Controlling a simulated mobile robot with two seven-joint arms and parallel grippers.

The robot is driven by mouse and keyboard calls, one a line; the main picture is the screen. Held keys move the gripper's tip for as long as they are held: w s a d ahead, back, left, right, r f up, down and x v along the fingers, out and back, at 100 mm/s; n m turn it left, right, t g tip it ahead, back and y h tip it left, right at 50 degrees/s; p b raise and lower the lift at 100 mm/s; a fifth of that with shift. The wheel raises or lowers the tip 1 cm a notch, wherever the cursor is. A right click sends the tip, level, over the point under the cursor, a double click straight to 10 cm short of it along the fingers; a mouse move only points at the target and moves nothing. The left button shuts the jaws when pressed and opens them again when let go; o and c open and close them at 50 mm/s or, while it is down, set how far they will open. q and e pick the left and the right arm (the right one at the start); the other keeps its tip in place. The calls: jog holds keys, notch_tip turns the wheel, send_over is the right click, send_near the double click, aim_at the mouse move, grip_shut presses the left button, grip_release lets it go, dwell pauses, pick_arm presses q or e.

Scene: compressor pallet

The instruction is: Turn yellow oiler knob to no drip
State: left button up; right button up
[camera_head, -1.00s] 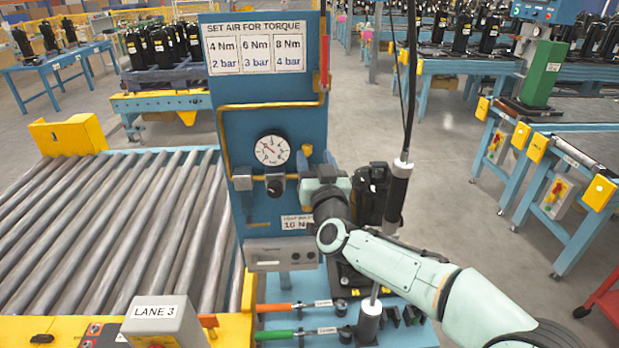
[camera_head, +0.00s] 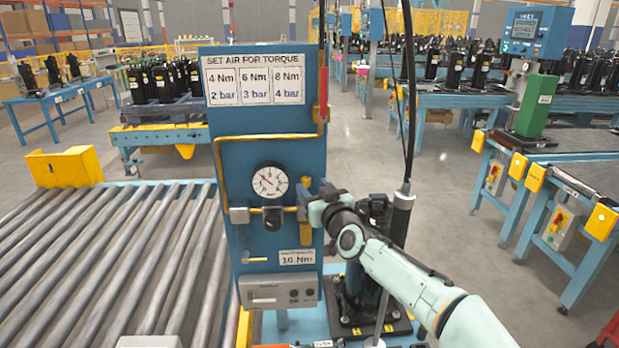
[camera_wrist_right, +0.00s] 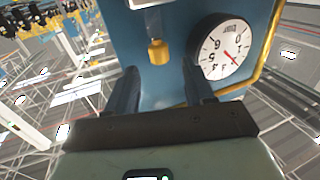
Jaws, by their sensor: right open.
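The yellow oiler knob (camera_head: 306,182) is on the blue panel (camera_head: 262,165), right of the round gauge (camera_head: 270,181). In the right wrist view, which shows the panel upside down, the small yellow knob (camera_wrist_right: 158,52) sits on the end of a grey fitting. My right gripper (camera_head: 313,203) is at the panel's right edge, close to the knob. In the wrist view my right gripper (camera_wrist_right: 160,80) is open, with the knob just beyond the gap between its two dark fingers. No contact with the knob shows. My left gripper is not in view.
A black regulator knob (camera_head: 272,217) hangs under the gauge. A yellow pipe (camera_head: 219,165) runs along the panel. A black compressor (camera_head: 374,222) stands behind my right arm, beside a hanging tool (camera_head: 401,215). A roller conveyor (camera_head: 120,260) lies to the left.

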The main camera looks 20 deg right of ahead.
aim_at(305, 181)
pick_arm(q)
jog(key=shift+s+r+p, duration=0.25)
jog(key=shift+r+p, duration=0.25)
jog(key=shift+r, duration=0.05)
pick_arm(e)
jog(key=shift+w+a, duration=0.1)
jog(key=shift+w, duration=1.55)
